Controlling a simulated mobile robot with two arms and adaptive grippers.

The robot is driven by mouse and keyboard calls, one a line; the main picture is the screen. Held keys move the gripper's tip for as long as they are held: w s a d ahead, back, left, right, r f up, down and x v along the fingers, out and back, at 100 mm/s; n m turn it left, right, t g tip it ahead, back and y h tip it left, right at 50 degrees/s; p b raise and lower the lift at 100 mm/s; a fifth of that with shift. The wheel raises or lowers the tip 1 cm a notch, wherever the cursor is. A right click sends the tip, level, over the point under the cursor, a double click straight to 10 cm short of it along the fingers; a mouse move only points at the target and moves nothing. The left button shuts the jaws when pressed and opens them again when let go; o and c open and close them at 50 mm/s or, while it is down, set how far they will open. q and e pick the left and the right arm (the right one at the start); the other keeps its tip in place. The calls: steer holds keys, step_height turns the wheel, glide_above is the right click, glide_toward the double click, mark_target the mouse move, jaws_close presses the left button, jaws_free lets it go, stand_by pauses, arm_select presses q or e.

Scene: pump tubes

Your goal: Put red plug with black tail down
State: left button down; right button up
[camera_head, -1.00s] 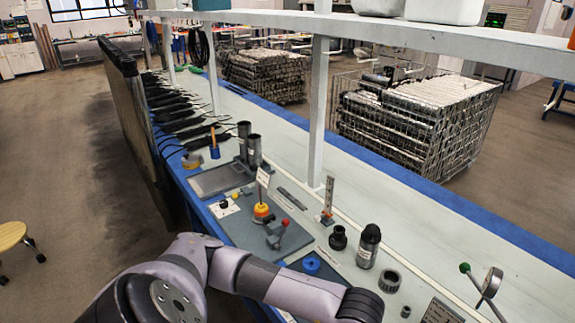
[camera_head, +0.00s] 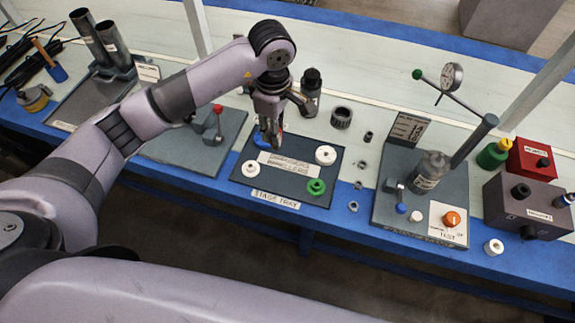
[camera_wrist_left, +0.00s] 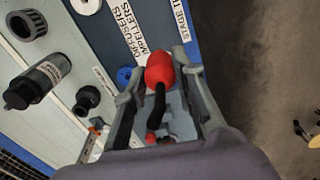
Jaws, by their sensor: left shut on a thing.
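My left gripper (camera_head: 270,140) points down over the back left part of the dark stage tray (camera_head: 336,172). In the left wrist view the red plug (camera_wrist_left: 160,68) is between the two fingers of my gripper (camera_wrist_left: 159,62), which is shut on it. Its black tail (camera_wrist_left: 158,105) runs back towards the palm. In the head view the plug is mostly hidden by the gripper. I cannot tell whether it touches the tray. My right gripper is not in view.
The tray holds white rings (camera_head: 325,155), a green part (camera_head: 316,187) and a blue part (camera_head: 262,139) near the gripper. A black-capped bottle (camera_head: 311,92) stands behind. A grey test stand (camera_head: 440,205) is at right, and a red-knobbed lever (camera_head: 217,120) at left.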

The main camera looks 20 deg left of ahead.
arm_select(q)
steer(key=w+d+r+n, duration=0.1)
steer(key=w+n, duration=0.1)
steer(key=p, duration=0.1)
glide_toward(283, 179)
steer(key=shift+f+n, duration=0.4)
steer(key=shift+f, duration=0.35)
steer(key=shift+w+a+f, duration=0.1)
steer(key=shift+f, duration=0.35)
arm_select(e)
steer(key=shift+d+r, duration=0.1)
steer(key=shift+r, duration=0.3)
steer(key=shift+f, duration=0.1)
arm_select(q)
steer(key=c, duration=1.8)
jaws_free()
steer(key=shift+f, duration=0.2)
steer(key=o, duration=0.5)
